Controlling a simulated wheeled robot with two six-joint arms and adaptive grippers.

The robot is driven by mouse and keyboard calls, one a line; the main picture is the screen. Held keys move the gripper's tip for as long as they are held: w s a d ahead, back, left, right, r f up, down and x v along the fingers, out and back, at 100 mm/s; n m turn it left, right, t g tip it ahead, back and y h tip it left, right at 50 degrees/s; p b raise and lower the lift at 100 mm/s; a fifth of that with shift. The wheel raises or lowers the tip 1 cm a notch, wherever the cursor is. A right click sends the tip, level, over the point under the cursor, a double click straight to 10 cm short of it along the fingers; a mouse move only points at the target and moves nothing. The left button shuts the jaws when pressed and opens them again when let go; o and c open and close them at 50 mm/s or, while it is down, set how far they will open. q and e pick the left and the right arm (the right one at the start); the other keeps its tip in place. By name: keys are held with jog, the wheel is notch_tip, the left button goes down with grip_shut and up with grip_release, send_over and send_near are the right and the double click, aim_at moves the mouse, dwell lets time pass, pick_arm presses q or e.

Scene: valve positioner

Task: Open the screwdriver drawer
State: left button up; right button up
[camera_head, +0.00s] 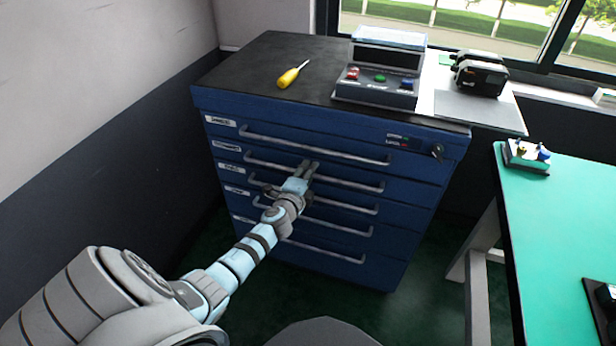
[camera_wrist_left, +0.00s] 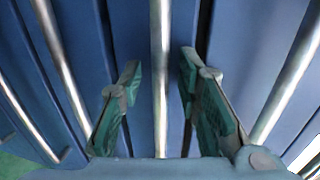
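The blue drawer cabinet (camera_head: 330,120) has several drawers, each with a long silver bar handle and a small label at its left end. The label text is too small to read surely; the second drawer's label (camera_head: 226,147) is the longest. My left gripper (camera_head: 307,167) is at the second drawer's handle (camera_head: 350,182). In the left wrist view the gripper (camera_wrist_left: 160,85) is open, with a handle bar (camera_wrist_left: 160,60) running between its two fingers, and gaps show on both sides. All drawers look shut. My right gripper is not in view.
A yellow screwdriver (camera_head: 292,75) and a control box (camera_head: 380,80) with coloured buttons lie on the cabinet top. A lock (camera_head: 437,150) sits at the upper right of the cabinet front. A green-topped table (camera_head: 570,220) stands right; a wall is left.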

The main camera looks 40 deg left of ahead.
pick_arm(q)
jog(key=shift+w, duration=0.1)
jog(key=shift+c, duration=0.2)
grip_shut()
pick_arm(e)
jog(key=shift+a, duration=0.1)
